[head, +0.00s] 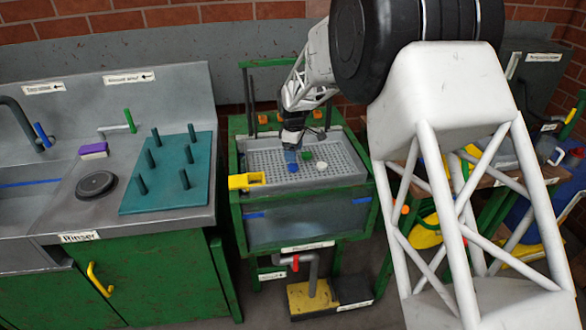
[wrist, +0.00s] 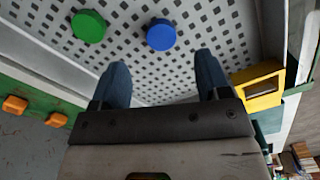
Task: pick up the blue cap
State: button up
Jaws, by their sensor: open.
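The blue cap (wrist: 161,34) lies on the perforated grey tray in the wrist view, just beyond the gap between my fingertips. It also shows in the head view (head: 293,168), close under my gripper (head: 291,150). In the wrist view my gripper (wrist: 162,72) is open, with its two dark blue fingers apart and nothing between them. A green cap (wrist: 88,26) lies left of the blue cap in the wrist view. It also shows in the head view (head: 306,155), partly hidden beside my gripper. A white round cap (head: 321,166) lies to the right in the head view.
The perforated tray (head: 345,170) sits in a green frame with raised walls. A yellow box (head: 246,181) is on its left front corner and shows in the wrist view (wrist: 258,87). A pegged teal board (head: 200,200) stands on the counter at left.

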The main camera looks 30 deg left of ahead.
aim_at(293, 166)
jog(key=shift+f, duration=0.35)
jog(key=shift+f, duration=0.1)
jog(key=shift+s+a+f, duration=0.1)
jog(key=shift+f, duration=2.35)
jog(key=shift+c, duration=0.5)
jog(key=c, duration=0.9)
jog(key=shift+c, duration=0.3)
